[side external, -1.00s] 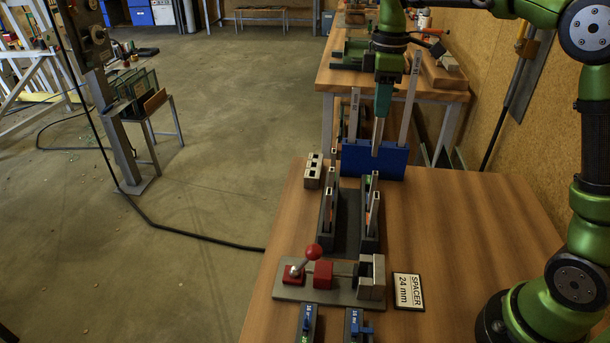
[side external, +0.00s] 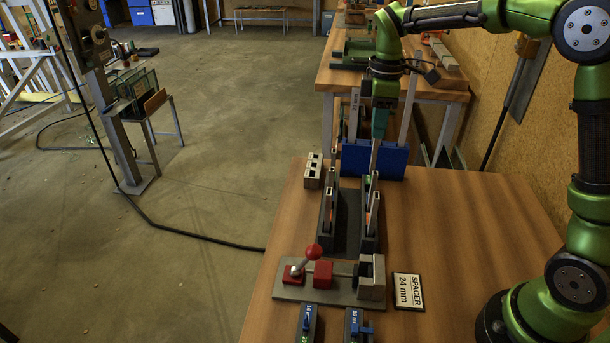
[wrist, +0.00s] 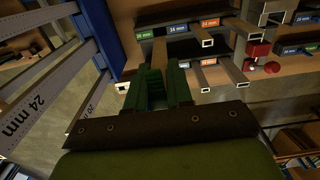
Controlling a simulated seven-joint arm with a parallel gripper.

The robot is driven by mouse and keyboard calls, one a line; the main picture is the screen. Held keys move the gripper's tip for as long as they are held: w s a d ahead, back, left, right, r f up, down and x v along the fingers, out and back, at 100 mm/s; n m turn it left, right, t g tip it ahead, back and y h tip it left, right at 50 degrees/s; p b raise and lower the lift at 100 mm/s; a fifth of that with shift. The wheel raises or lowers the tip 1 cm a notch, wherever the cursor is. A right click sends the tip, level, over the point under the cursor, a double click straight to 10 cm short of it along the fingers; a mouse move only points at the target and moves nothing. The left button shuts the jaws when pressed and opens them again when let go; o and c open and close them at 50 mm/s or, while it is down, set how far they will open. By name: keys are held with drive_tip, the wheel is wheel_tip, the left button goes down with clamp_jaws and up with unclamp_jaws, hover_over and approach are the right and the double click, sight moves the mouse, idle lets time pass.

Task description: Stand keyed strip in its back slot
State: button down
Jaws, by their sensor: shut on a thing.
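My gripper (side external: 381,118) is shut on a grey strip (side external: 375,156), which hangs upright below it. In the wrist view the green fingers (wrist: 158,88) close around a tan-looking strip (wrist: 160,52). The strip's lower end is near the back of the right dark slotted holder (side external: 371,232); whether it is in a slot cannot be told. A matching left holder (side external: 327,232) stands parallel, and both carry upright hollow strips. The key on the held strip is not visible.
A blue rack (side external: 393,165) with tall strips (side external: 408,108) stands behind the holders. A pale holed block (side external: 313,170) lies left.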

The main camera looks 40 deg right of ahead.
sight(374, 160)
drive_tip(key=shift+f, duration=4.9)
drive_tip(key=c, duration=0.9)
unclamp_jaws()
drive_tip(key=shift+c, duration=0.2)
wheel_tip(374, 160, up, 17)
